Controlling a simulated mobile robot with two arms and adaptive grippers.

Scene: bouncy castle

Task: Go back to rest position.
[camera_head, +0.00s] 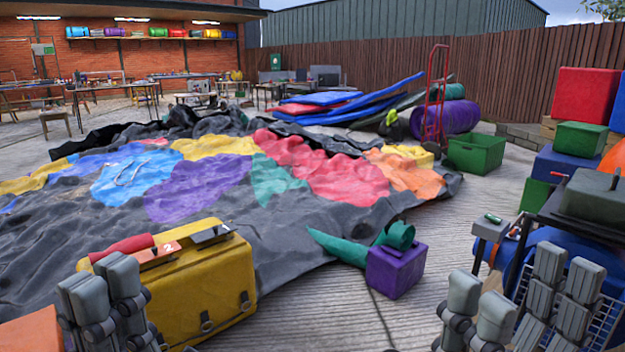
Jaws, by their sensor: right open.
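My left gripper (104,290) is low at the left edge region of the head view, in front of a yellow tool bag (215,275). Its grey fingers show close together, and I cannot tell whether it is open or shut. My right gripper (517,285) is at the lower right, its fingers spread wide apart with nothing between them. It is in front of the cart at the right. The lower parts of both grippers are cut off by the frame.
A crumpled multicoloured bouncy castle (200,185) covers the ground ahead. A purple box (397,268) stands between my grippers. A dark cart (552,212) is close at right. A green crate (476,152) and red hand truck (436,100) stand farther off.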

